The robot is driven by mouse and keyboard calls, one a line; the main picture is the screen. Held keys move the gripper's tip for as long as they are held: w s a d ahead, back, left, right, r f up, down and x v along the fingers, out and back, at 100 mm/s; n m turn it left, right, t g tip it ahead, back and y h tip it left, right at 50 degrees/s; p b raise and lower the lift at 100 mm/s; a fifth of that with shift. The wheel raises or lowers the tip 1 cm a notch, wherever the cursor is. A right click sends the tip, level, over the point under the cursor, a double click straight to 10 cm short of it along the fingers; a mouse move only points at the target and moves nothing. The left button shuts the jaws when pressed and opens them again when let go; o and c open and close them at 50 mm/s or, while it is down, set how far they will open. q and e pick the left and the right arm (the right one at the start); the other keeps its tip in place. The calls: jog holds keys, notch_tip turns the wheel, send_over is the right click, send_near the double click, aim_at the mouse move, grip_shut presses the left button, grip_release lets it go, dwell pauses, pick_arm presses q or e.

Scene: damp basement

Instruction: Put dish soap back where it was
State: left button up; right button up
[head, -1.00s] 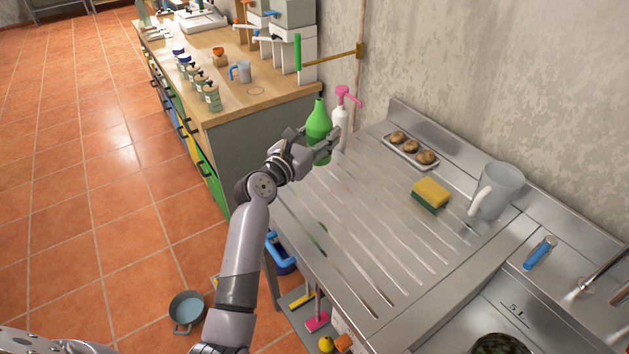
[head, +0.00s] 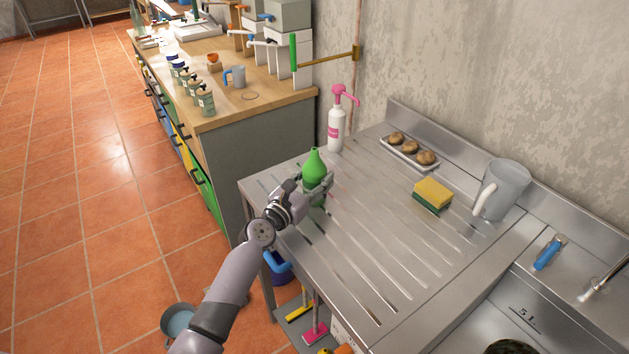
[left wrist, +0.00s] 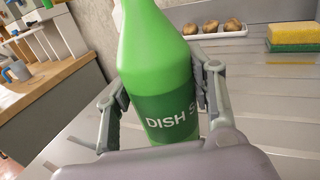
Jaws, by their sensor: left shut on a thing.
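The dish soap (head: 314,168) is a green bottle with a narrow neck, upright over the left part of the steel drainboard (head: 355,230). My left gripper (head: 317,187) is shut around its body. In the left wrist view the bottle (left wrist: 155,65) stands between the two fingers, with part of a "DISH S…" label showing. Its base is hidden, so I cannot tell whether it touches the drainboard. My right gripper is not in view.
A white bottle with a pink pump (head: 337,125) stands at the drainboard's back left corner. A tray of potatoes (head: 411,153), a sponge (head: 432,195) and a grey pitcher (head: 499,190) line the back. The drainboard's middle is clear.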

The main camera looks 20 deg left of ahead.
pick_arm(q)
jog(key=shift+r, duration=0.15)
jog(key=o, duration=0.9)
jog(key=shift+f, duration=0.25)
jog(key=o, duration=0.5)
jog(key=shift+r, duration=0.3)
jog(key=v, duration=1.2)
